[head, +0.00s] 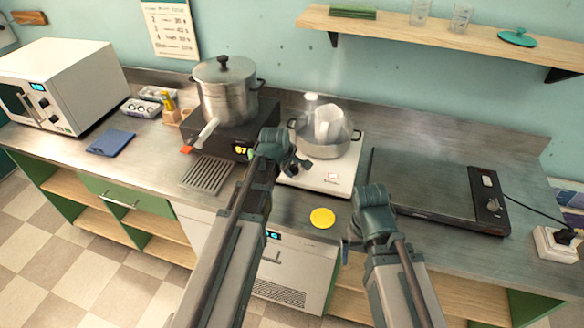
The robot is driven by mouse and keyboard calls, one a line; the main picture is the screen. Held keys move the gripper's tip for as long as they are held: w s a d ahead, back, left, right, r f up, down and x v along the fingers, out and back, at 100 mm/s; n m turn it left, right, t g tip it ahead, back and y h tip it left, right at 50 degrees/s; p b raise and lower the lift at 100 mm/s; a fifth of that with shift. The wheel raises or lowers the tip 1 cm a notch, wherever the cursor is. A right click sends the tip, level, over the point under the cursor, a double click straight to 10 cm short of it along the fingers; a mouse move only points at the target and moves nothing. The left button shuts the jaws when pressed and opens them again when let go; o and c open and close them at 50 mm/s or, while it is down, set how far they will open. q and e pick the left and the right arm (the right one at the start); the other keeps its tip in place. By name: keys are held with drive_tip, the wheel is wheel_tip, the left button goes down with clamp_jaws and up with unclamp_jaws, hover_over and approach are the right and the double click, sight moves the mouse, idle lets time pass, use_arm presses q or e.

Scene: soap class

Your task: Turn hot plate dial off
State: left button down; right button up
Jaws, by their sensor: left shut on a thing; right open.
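A white hot plate (318,183) sits mid-counter with a steel pan (346,150) on it. A pale pitcher (328,122) stands in the pan, with faint steam above. My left gripper (298,164) is at the front left of this hot plate, shut on a small dark thing that looks like its dial. The jaws mostly hide the dial, so its setting cannot be read. My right gripper (352,240) is open and empty in front of the counter edge, right of a yellow disc (322,218).
A steel pot (225,95) stands on a black heater with a lit display (241,152), left of my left gripper. A dark flat appliance (425,190) with a control panel (489,200) lies right. A white microwave (62,80) stands far left.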

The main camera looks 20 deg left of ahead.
use_arm(q)
drive_tip(key=n, duration=0.4)
drive_tip(key=shift+s+n, duration=0.1)
drive_tip(key=shift+n, duration=0.2)
drive_tip(key=shift+n+y, duration=0.3)
drive_tip(key=shift+n, duration=1.7)
drive_tip(key=shift+d+n, duration=0.1)
drive_tip(key=shift+n, duration=0.2)
drive_tip(key=shift+c, duration=2.2)
unclamp_jaws()
drive_tip(key=p+v, duration=1.1)
drive_tip(key=v, duration=0.2)
drive_tip(key=shift+s+r+p, duration=0.2)
drive_tip(key=shift+s+p, duration=0.1)
drive_tip(key=shift+s, duration=0.05)
